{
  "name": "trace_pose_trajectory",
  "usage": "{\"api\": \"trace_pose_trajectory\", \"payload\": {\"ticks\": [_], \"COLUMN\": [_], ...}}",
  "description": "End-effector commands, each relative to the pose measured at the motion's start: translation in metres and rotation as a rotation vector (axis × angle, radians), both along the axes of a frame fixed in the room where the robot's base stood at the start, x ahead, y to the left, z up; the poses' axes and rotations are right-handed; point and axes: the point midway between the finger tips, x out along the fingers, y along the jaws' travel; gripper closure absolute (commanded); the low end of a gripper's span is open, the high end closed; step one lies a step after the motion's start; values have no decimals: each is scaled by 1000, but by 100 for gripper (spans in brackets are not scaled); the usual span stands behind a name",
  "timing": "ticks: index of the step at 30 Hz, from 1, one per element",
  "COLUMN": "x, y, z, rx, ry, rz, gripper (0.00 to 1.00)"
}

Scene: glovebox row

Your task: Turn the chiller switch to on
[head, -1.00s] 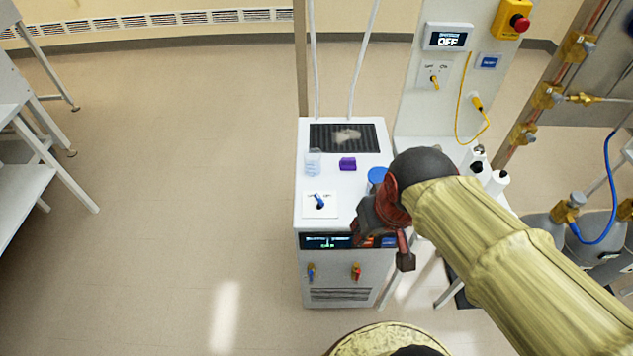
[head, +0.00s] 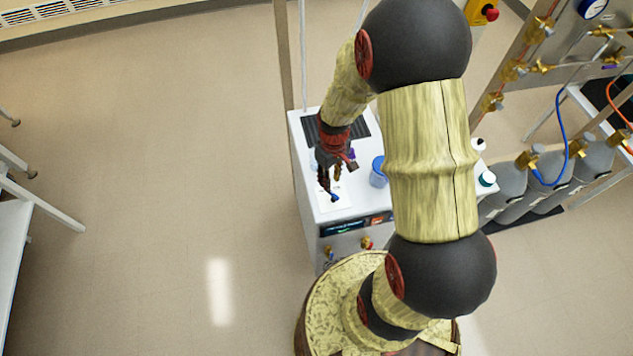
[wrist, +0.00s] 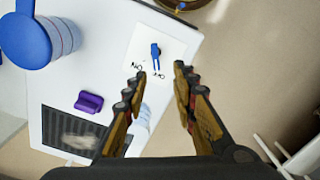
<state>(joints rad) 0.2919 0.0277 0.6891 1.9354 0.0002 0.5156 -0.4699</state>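The chiller is a white cabinet (head: 303,152) with a display and two small valves on its front. On its top a white switch plate (wrist: 172,32) carries a blue switch handle (wrist: 155,52), which also shows in the head view (head: 334,197). Two dark labels are printed on the plate beside the handle; they are too small to read surely. My gripper (wrist: 160,73) is open and empty, pointing down over the plate. In the wrist view the handle lies just beyond the fingertips, roughly between their lines. I cannot tell whether they touch. In the head view my gripper (head: 327,188) partly hides the plate.
A blue-lidded jar (head: 377,172) stands right of my gripper on the chiller top. A purple block (wrist: 89,103), a clear beaker (wrist: 142,116) and a dark grille (wrist: 72,133) are also there. Gas cylinders (head: 505,185) stand at right.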

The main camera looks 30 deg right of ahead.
Motion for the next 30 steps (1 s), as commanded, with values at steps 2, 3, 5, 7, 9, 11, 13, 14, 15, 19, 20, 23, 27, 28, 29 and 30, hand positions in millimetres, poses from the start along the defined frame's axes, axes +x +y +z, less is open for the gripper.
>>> {"api": "trace_pose_trajectory", "payload": {"ticks": [2, 3, 5, 7, 9, 11, 13, 14, 15, 19, 20, 23, 27, 28, 29, 30], "x": [4, 5, 6, 5, 6, 5, 5, 5, 5, 5, 5, 6, 6, 6, 6, 6], "y": [-2, -2, -2, -2, -2, -2, -2, -2, -2, -2, -2, -2, -2, -2, -2, -2], "z": [0, 0, -1, -6, -13, -22, -34, -38, -45, -62, -65, -72, -77, -77, -77, -77], "rx": [-4, -6, -6, -6, -6, -5, -5, -5, -5, -6, -6, -6, -7, -7, -7, -7], "ry": [-17, -23, -25, -23, -24, -22, -22, -22, -22, -23, -23, -24, -25, -25, -25, -25], "rz": [34, 48, 61, 68, 69, 68, 68, 67, 67, 67, 67, 66, 66, 66, 66, 66], "gripper": [73, 73, 73, 73, 73, 73, 73, 73, 73, 73, 73, 73, 73, 73, 73, 73]}}
